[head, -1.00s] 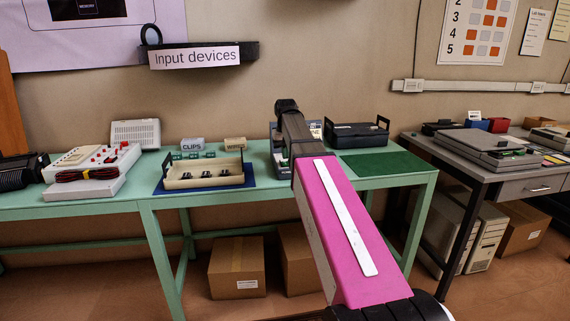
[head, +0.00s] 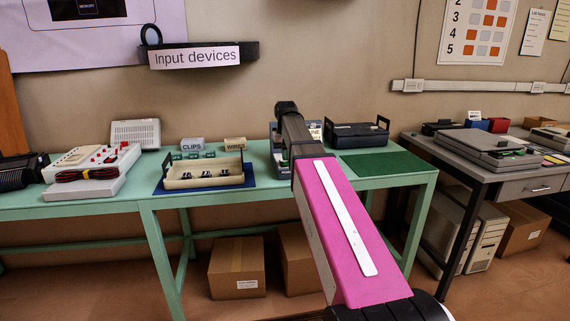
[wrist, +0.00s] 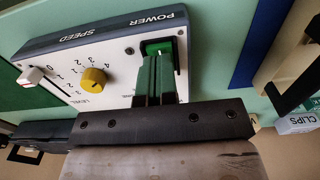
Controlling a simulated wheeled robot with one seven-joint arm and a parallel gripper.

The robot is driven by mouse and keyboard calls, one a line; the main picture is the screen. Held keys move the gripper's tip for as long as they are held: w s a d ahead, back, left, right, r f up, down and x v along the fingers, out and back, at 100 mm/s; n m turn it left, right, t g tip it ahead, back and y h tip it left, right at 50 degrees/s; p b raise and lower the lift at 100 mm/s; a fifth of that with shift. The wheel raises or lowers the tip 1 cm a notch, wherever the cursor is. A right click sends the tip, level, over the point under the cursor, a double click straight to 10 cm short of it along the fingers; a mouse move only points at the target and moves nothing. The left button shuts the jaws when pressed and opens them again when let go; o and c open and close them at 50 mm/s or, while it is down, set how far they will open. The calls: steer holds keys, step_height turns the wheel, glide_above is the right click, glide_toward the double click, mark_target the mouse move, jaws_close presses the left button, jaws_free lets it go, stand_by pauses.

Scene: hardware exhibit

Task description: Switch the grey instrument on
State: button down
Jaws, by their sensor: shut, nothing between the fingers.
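The grey instrument (wrist: 115,70) fills much of the wrist view, seen upside down. It has a white panel with a dark blue-grey edge marked POWER and SPEED, a yellow knob (wrist: 93,79) with a number scale, and a white control (wrist: 31,76). Under POWER is a green switch (wrist: 150,46) in a dark frame. My gripper (wrist: 160,58) is shut and empty, its green fingertips right at the switch and partly covering it. I cannot tell whether they touch it or which way it is set. In the head view the instrument (head: 274,142) is mostly hidden behind my arm.
A cream tray (head: 166,184) on a blue mat stands left of the instrument, with CLIPS and WIRES signs behind it. A black case (head: 357,134) stands behind a clear green mat (head: 383,164) on the right. All share the green table.

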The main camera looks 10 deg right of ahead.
mark_target(286, 163)
steer(key=shift+f, duration=0.85)
stand_by(0.6)
steer(key=shift+r, duration=3.5)
